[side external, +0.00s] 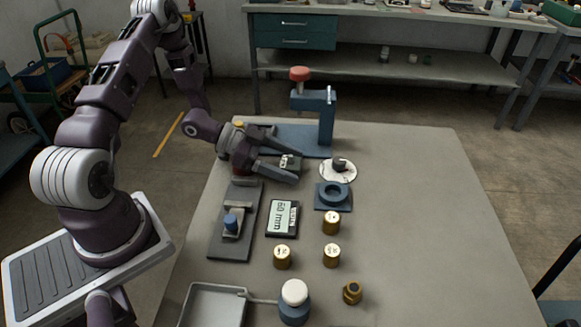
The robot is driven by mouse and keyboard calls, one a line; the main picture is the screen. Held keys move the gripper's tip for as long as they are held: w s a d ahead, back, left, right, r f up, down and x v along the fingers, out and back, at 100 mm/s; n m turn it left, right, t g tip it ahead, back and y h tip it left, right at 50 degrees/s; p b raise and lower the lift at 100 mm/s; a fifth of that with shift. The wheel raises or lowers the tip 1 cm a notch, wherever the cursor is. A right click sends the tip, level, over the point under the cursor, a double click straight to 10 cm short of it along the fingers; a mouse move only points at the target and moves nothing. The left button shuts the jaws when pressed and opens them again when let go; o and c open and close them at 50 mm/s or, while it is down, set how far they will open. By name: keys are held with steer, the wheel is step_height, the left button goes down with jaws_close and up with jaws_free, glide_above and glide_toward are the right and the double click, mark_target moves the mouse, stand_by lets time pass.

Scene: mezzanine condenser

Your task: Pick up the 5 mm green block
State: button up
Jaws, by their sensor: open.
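I cannot pick out a green block for certain in the side external view. My gripper (291,165) is low over the back left of the grey table, with its two fingers spread and pointing right. A small dark piece with a pale marking (287,161) shows between the fingers. Its colour and size are too small to tell, and the fingers and wrist hide part of it. I cannot tell whether the fingers touch it.
A blue press with a red knob (300,74) stands behind my gripper. A white round dial (351,173) and a blue ring block (334,195) lie to the right. A display reading "60 mm" (283,217), brass weights (331,223) and a tray (214,306) are nearer. The table's right side is clear.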

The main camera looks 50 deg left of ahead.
jaws_close()
